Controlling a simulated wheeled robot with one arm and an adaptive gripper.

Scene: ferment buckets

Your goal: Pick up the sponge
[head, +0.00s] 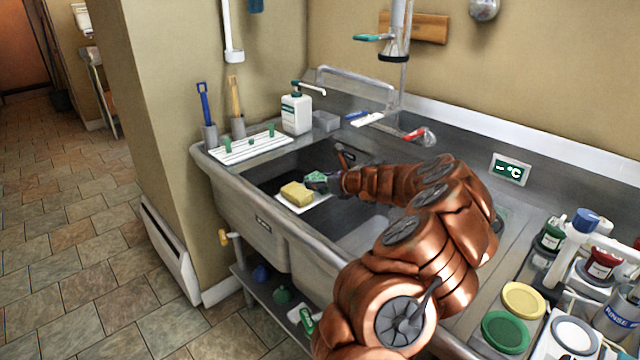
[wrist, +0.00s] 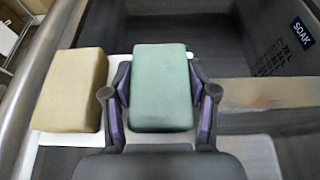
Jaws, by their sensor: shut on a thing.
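My gripper (wrist: 160,100) is shut on a green sponge (wrist: 161,88), with one finger against each side of it. In the head view the green sponge (head: 317,180) shows at the end of my arm, over the sink. A yellow sponge (wrist: 72,90) lies just left of the held sponge, apart from it; it also shows in the head view (head: 297,193). Both are at a white board (head: 303,205) across the sink. I cannot tell whether the green sponge still touches the board.
The steel sink (head: 262,235) surrounds the board, and its divider (wrist: 262,93) is right of my gripper. A white soap bottle (head: 296,113) and a white rack (head: 249,147) stand at the back left. Bottles and lids crowd the right counter.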

